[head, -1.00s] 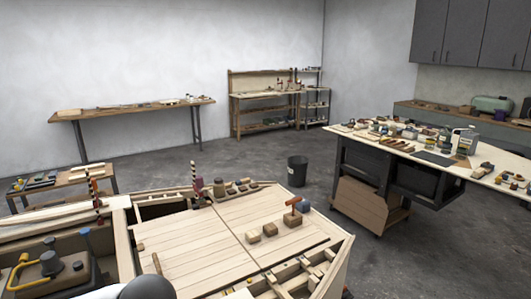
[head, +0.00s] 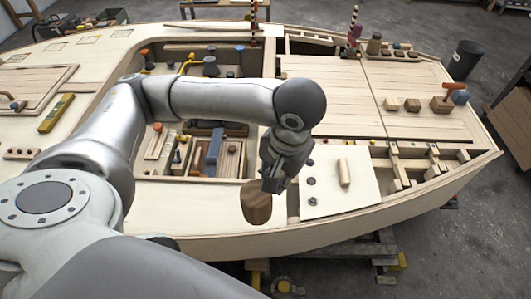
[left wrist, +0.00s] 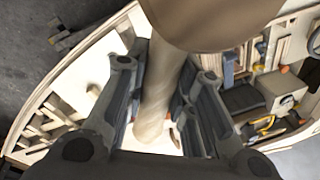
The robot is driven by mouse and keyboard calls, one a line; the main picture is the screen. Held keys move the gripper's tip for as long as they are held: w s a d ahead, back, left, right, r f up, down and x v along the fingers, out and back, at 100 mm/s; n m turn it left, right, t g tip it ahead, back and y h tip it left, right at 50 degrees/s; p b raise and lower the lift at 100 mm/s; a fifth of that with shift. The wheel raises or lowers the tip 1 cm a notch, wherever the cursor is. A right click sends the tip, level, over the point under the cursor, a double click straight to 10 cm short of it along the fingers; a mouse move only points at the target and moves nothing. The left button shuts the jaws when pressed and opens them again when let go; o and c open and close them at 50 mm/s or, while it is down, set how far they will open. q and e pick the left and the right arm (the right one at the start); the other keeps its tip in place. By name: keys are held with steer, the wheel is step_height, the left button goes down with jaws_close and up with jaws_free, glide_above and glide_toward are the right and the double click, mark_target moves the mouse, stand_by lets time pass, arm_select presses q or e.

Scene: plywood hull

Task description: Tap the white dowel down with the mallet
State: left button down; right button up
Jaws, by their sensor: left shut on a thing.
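My left gripper (head: 274,178) is shut on the handle of a wooden mallet above the near edge of the hull. The mallet's brown head (head: 257,203) hangs below and left of the jaws. In the left wrist view, the pale mallet handle (left wrist: 155,112) runs between the two fingers of the left gripper (left wrist: 163,75), and the head fills the top. A pale dowel (head: 343,172) stands out from a white panel (head: 345,197) to the right of the gripper, apart from the mallet. I cannot tell how deep the dowel sits. My right gripper is not in view.
An open compartment with tools (head: 212,155) lies left of the gripper.

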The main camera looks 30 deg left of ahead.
arm_select(q)
steer(key=shift+w, duration=0.1)
steer(key=shift+w+d+f+m+p, duration=0.2)
steer(key=shift+w+m+p, duration=0.2)
steer(key=shift+m, duration=0.3)
steer(key=w+a+f+m+t+h+b, duration=0.1)
steer(key=w+a+f+m+h, duration=0.2)
steer(key=w+f+m, duration=1)
steer(key=a+m, duration=0.1)
steer(key=m, duration=0.3)
steer(key=shift+a+f, duration=0.2)
steer(key=shift+f, duration=0.15)
